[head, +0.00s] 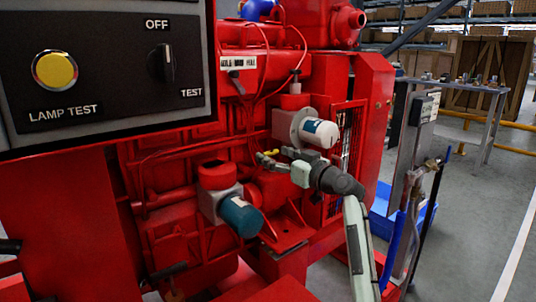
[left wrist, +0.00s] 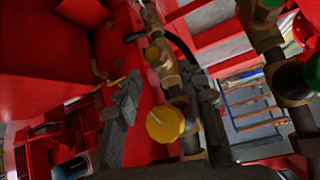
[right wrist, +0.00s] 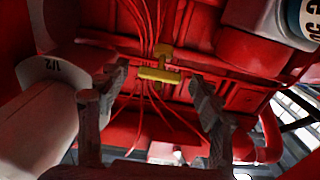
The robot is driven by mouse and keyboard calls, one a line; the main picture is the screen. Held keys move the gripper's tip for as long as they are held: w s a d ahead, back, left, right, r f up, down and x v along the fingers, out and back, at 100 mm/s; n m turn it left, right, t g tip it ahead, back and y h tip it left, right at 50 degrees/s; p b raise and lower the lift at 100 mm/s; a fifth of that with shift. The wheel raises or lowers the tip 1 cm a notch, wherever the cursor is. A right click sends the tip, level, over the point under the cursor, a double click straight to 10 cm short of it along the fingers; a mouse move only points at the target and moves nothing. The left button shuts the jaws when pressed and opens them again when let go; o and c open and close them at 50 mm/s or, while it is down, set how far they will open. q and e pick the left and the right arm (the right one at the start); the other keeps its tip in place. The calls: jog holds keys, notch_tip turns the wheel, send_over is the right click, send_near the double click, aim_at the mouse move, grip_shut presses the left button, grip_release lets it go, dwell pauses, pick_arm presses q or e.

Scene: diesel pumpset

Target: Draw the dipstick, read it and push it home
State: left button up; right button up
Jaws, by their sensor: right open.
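The dipstick shows as a yellow T-shaped handle (right wrist: 160,75) against the red engine side in the right wrist view. Its shaft is hidden. A small yellow piece of it shows at the fingertips in the head view (head: 271,153). My right gripper (right wrist: 157,78) is open, one finger on each side of the handle, with gaps to both. How far the handle lies beyond the tips is hard to tell. The gripper also shows in the head view (head: 264,159), reaching left to the engine. My left gripper (left wrist: 168,105) is open in the left wrist view, around or before a yellow knob.
A white-and-blue filter (head: 318,132) is close to my right wrist. A teal-ended canister (head: 240,214) sits below left. The control panel (head: 105,65) fills the upper left. In the left wrist view, brass pipework with the yellow knob (left wrist: 166,124) is near the left fingers.

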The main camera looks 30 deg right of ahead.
grip_shut()
pick_arm(q)
jog(key=s+a+f+n+g+y+p, duration=0.1)
jog(key=s+a+f+g+y+p, duration=0.15)
jog(key=s+a+f+g, duration=0.35)
notch_tip(320, 180, down, 5)
jog(key=s+a+p, duration=0.1)
jog(key=s+p, duration=0.1)
jog(key=p, duration=0.1)
jog(key=shift+a+f, duration=0.2)
jog(key=shift+a, duration=0.2)
pick_arm(e)
jog(key=s+r, duration=0.6)
jog(key=r, duration=0.3)
jog(key=shift+s+d, duration=0.25)
jog(key=shift+d, duration=0.05)
grip_release()
jog(key=shift+f, duration=0.1)
